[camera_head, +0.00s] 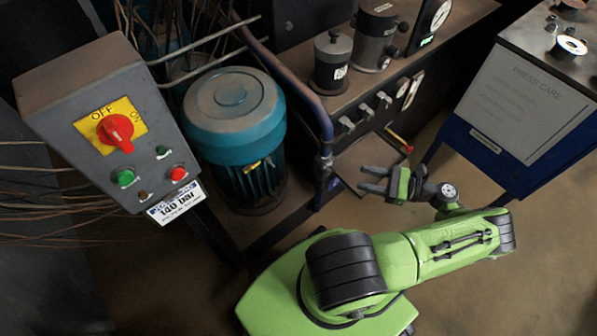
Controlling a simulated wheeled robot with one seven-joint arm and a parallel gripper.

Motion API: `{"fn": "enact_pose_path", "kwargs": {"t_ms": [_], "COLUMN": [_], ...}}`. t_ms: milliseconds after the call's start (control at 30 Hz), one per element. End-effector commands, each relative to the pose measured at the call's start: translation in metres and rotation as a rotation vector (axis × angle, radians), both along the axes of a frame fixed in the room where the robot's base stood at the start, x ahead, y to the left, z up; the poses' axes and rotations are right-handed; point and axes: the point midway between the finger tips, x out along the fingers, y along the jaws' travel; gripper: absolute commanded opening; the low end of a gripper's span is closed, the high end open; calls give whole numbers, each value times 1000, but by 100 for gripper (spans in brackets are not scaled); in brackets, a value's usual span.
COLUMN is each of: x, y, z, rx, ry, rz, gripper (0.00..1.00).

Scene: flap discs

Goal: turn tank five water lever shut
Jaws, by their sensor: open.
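A red lever with a yellow end (399,140) juts from the lower right of the dark bench front, just above my gripper. Several small grey handles (366,112) sit in a slanting row on the same bench front. I cannot read any tank number, so I cannot tell which of these is tank five's water lever. My gripper (366,180) is open and empty, its dark fingers pointing left, below the row of handles and apart from the red lever. A small board or tray (350,172) shows partly behind the fingers.
Dark cylindrical tanks (333,62) and gauges stand on the bench. A teal motor (235,110) and a grey switch box (105,120) with a red knob are at left. A blue cabinet marked "PRESS CARE" (525,105) stands at right. A blue-brown pipe (300,85) runs down beside the bench.

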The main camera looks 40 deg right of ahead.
Motion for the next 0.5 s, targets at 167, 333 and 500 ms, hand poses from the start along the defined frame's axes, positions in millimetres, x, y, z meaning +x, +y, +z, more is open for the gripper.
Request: {"fn": "enact_pose_path", "kwargs": {"t_ms": [167, 333, 500], "x": [9, 42, 78], "y": [8, 33, 58], "z": [-1, 0, -1], "rx": [16, 18, 17], "ry": [-10, -5, -7], "rz": [-10, -7, -8], "gripper": [44, 44, 44]}}
